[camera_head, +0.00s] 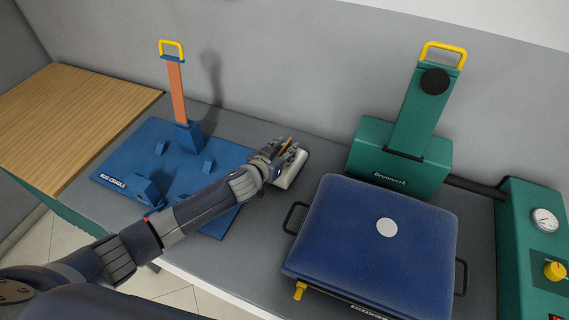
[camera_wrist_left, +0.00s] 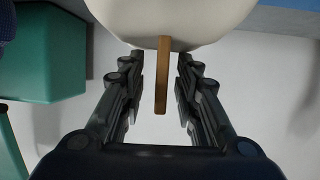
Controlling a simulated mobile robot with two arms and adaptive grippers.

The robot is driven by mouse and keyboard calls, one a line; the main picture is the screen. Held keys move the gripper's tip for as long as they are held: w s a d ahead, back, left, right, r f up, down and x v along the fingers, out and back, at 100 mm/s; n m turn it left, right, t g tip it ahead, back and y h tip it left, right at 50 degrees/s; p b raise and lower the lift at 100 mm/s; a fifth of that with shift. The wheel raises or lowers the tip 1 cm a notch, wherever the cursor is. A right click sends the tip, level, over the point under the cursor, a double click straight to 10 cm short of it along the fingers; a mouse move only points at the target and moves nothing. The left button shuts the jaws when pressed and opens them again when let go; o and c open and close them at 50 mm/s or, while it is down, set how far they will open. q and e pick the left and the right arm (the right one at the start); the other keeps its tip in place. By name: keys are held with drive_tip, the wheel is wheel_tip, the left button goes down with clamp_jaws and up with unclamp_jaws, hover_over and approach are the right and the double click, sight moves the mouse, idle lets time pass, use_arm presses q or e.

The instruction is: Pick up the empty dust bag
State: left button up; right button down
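A small off-white bag (camera_head: 293,169) lies on the grey table between the blue board and the navy padded press. My left gripper (camera_head: 284,152) is right at it, coming in from the left. In the left wrist view the off-white bag (camera_wrist_left: 170,18) fills the top, with a flat tan strip (camera_wrist_left: 161,80) sticking out towards me. The strip is between the two fingers of my left gripper (camera_wrist_left: 160,85). There is a visible gap on each side, so the fingers are open. My right gripper is not in view.
The blue board (camera_head: 137,152) with raised blocks and an upright orange post (camera_head: 178,92) lies to the left. The navy press (camera_head: 350,235) with side handles stands close on the right. A green press head (camera_head: 400,150) stands behind, and a green gauge box (camera_head: 535,225) is far right.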

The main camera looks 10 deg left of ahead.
use_arm(q)
clamp_jaws()
drive_tip(key=shift+r, duration=0.1)
